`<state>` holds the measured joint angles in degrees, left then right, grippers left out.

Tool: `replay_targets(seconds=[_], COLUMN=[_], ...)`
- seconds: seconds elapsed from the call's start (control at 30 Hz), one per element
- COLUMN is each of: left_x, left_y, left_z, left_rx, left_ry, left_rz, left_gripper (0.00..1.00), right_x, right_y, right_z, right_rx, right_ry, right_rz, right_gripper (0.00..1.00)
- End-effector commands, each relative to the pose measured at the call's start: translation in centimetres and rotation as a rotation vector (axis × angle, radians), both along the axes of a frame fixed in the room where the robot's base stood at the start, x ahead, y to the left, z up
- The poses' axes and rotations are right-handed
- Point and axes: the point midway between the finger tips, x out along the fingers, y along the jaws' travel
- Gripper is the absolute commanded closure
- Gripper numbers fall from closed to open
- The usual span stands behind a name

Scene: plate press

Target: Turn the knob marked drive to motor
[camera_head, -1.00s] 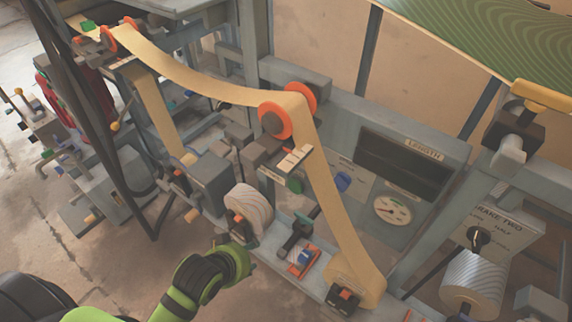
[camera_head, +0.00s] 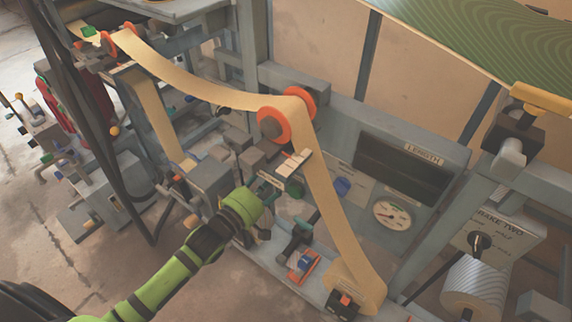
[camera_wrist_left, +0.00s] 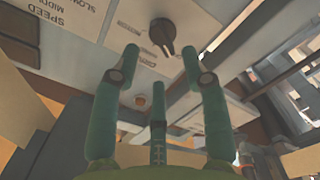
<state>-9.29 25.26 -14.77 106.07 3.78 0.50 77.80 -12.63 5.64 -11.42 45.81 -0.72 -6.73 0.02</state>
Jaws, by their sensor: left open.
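A black pointer knob (camera_wrist_left: 163,33) sits on a pale panel (camera_wrist_left: 140,62) in the left wrist view. Small lettering stands around it, too blurred and turned for me to read surely as the drive knob's. My left gripper (camera_wrist_left: 155,70) is open, with green fingers spread below and to either side of the knob; I see no contact. My right gripper is not in view.
A panel lettered SPEED (camera_wrist_left: 62,15) is at the wrist view's upper left. In the head view, a paper web (camera_head: 335,215) runs over orange-flanged rollers (camera_head: 272,126). A blue knob (camera_head: 342,186), a dial (camera_head: 391,213) and the BRAKE TWO knob (camera_head: 479,241) lie to the right.

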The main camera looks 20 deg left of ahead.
Motion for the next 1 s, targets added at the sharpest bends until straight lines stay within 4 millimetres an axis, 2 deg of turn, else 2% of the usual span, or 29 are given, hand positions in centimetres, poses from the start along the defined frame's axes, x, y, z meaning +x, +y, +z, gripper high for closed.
replay_targets(seconds=[0.1, 0.3, 0.67, 0.7, 0.8, 1.0], left_x=[1.9, 4.2, 4.8, 4.8, 4.8, 4.8], left_y=[-0.7, -1.6, -1.8, -1.8, -1.8, -1.8], left_z=[0.1, 0.0, 0.0, 0.0, 0.0, 0.0], left_rx=[-0.001, 0.001, 0.002, 0.002, 0.003, 0.003], left_ry=[-0.003, -0.001, 0.002, 0.002, 0.001, 0.001], left_rz=[0.001, 0.001, 0.0, 0.0, 0.0, 0.0], left_gripper=[0.55, 0.55, 0.55, 0.63, 1.0, 1.0], right_x=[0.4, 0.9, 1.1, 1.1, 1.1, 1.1], right_y=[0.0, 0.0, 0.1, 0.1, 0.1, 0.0], right_z=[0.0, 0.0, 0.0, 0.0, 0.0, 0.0], right_rx=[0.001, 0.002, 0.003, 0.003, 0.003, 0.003], right_ry=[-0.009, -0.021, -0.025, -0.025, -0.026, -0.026], right_rz=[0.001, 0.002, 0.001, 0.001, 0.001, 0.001], right_gripper=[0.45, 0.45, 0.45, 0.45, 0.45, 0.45])
